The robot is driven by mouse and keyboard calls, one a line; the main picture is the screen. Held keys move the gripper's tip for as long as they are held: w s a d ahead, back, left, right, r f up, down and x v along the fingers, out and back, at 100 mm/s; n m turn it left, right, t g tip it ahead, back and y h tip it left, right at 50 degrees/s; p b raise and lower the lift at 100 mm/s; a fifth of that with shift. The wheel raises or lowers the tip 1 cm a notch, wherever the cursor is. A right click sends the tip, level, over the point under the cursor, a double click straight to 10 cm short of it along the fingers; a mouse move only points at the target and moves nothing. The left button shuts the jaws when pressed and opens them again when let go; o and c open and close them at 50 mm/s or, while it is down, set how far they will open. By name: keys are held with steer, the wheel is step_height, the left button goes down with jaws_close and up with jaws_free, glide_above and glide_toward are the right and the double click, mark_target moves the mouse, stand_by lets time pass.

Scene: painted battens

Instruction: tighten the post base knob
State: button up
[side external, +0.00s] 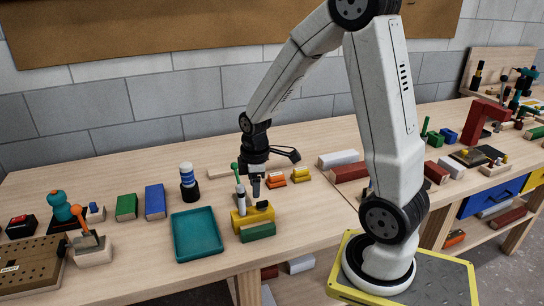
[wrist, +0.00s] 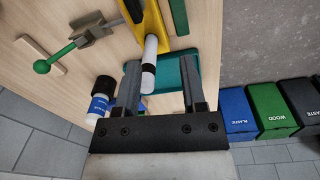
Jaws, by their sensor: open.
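I cannot tell for sure which part is the post base knob. A yellow block (side external: 250,216) stands on the bench with an upright white cylinder (side external: 240,202) in it. The wrist view shows the cylinder (wrist: 149,62) close to my left finger, and part of the yellow block (wrist: 152,18). A green ball-ended rod (wrist: 42,66) runs from a grey metal piece (wrist: 92,32) in the wrist view. My gripper (side external: 256,186) is open just above the yellow block, pointing down. Its fingers show empty in the wrist view (wrist: 162,80).
A teal tray (side external: 197,234) lies left of the yellow block, and a green block (side external: 258,232) lies in front of it. Orange (side external: 275,175) and yellow (side external: 301,174) pieces lie right of my gripper.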

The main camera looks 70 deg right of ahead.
mark_target(262, 205)
steer(key=shift+d+f+n+g, duration=0.15)
steer(key=shift+d+n, duration=0.35)
steer(key=shift+d, duration=0.5)
steer(key=shift+d+n+g, duration=0.15)
steer(key=shift+d+n, duration=0.35)
steer(key=shift+d, duration=0.5)
steer(key=shift+f, duration=0.1)
steer(key=shift+f, duration=3.8)
jaws_close()
